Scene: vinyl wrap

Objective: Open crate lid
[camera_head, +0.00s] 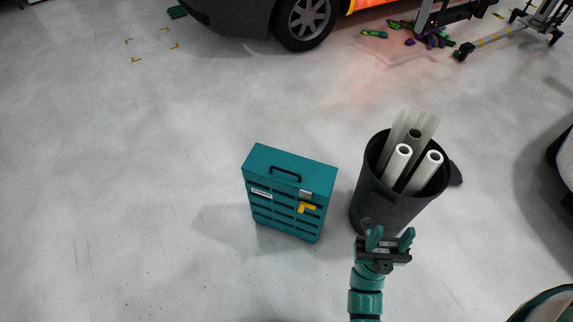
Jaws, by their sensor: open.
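A teal crate (287,215) stands upright on the floor in the middle of the head view. Its flat top lid (262,158) looks closed and carries a dark handle (286,172). A light latch-like piece (305,194) and a yellow piece (308,208) sit at the upper right of its front, which also has a white label (262,194). My gripper (389,240) is open with its teal fingers apart. It is to the right of the crate, apart from it, in front of the dark bin in the picture. I see nothing between the fingers.
A dark bin (383,207) holding several pale rolls (427,172) stands right of the crate, close to my gripper. A car (240,17), scattered green and purple items (432,41) and a wheeled stand (485,42) are at the back. The floor left of the crate is clear.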

